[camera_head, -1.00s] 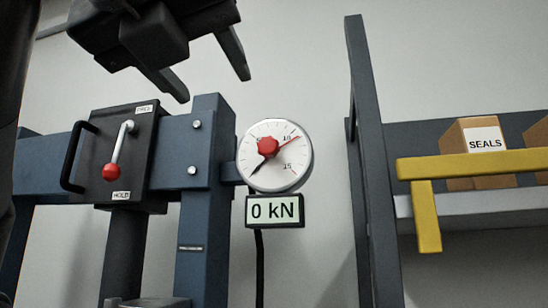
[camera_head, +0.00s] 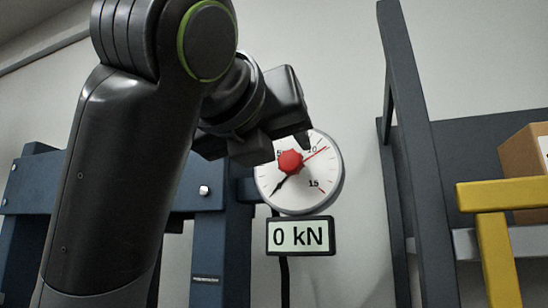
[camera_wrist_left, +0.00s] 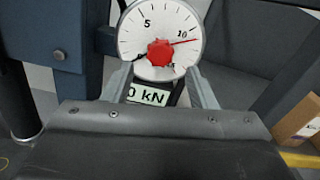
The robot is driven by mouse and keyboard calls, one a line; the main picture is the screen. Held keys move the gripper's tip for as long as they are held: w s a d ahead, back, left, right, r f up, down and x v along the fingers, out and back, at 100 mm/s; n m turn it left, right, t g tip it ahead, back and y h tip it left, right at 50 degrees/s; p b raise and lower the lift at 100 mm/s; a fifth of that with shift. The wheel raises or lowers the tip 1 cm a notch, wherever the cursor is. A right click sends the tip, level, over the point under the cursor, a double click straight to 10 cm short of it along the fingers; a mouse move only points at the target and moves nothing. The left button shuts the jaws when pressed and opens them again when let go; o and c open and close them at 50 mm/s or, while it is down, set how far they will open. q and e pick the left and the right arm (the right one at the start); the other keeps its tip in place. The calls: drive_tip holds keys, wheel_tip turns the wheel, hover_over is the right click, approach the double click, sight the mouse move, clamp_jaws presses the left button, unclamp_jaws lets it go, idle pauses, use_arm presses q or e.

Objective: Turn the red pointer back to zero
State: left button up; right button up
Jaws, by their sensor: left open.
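The round white gauge (camera_head: 318,188) is on the blue press frame, with a red knob (camera_head: 290,162) at its centre. The thin red pointer (camera_head: 316,153) points up and right, close to the 10 mark. The black needle (camera_head: 279,184) points down and left. My left gripper (camera_head: 290,142) is in front of the gauge's upper left edge, its fingers partly hidden by its own body. In the left wrist view the open fingers (camera_wrist_left: 160,82) stand on either side below the red knob (camera_wrist_left: 160,53), with nothing between them touching it visibly. My right gripper is not in view.
A display reading 0 kN (camera_head: 300,236) hangs under the gauge. The blue press frame (camera_head: 208,235) stands left, partly behind my left arm. A dark shelf upright (camera_head: 400,150), a yellow bracket (camera_head: 490,215) and a cardboard box (camera_head: 522,170) are at right.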

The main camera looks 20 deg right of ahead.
sight(289, 161)
use_arm(q)
drive_tip(key=p+x, duration=0.2)
drive_tip(key=x, duration=0.4)
drive_tip(key=shift+r, duration=0.15)
drive_tip(key=shift+w+d, duration=0.3)
drive_tip(key=shift+w, duration=0.15)
drive_tip(key=shift+s, duration=0.1)
drive_tip(key=shift+c, duration=0.6)
drive_tip(key=c, duration=0.8)
drive_tip(key=shift+c, duration=0.2)
